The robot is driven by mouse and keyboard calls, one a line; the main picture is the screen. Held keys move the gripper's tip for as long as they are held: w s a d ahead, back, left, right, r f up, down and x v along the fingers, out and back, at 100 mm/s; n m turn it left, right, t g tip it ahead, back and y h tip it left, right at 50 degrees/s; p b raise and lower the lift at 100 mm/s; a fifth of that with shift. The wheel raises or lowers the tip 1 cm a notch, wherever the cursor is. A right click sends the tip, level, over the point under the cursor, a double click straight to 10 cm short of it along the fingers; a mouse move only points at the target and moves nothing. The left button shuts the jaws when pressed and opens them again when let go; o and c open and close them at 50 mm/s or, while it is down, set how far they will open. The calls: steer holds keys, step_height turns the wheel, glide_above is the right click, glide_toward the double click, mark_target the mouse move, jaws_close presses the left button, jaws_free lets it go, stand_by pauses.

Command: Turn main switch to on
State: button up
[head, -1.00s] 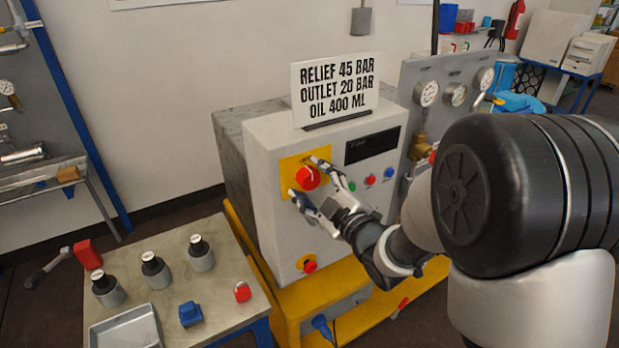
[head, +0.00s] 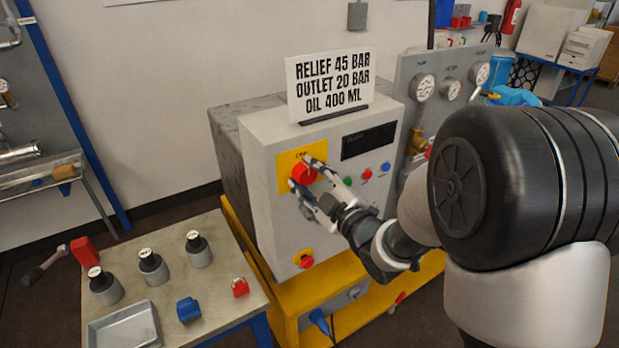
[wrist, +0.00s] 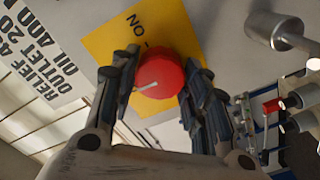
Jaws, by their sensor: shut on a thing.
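The main switch is a red round knob (head: 304,173) on a yellow plate (head: 286,162) on the front of the grey control cabinet (head: 268,215). My gripper (head: 300,172) is shut on the knob, with one finger above right of it and one below left. In the wrist view the red knob (wrist: 160,75) sits between the two dark fingers (wrist: 162,90). A white line on the knob points toward the lower left of that view. Printed lettering, seemingly "ON", shows on the plate above the knob. The fingers hide parts of the plate.
A sign (head: 330,84) stands on the cabinet. Small coloured buttons (head: 367,175) lie right of the knob, and a lower red knob on yellow (head: 305,260) sits below. A side table (head: 225,235) holds several dark-topped containers, a tray and a red padlock (head: 240,288).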

steer(key=m+b, duration=0.2)
steer(key=m, duration=0.6)
steer(key=shift+m+b, duration=0.3)
steer(key=shift+m, duration=0.1)
steer(key=m, duration=0.4)
steer(key=m+p, duration=0.1)
steer(key=m, duration=0.3)
steer(key=shift+r+m, duration=0.1)
steer(key=shift+m, duration=0.5)
steer(key=o, duration=1.1)
steer(key=shift+c, duration=0.2)
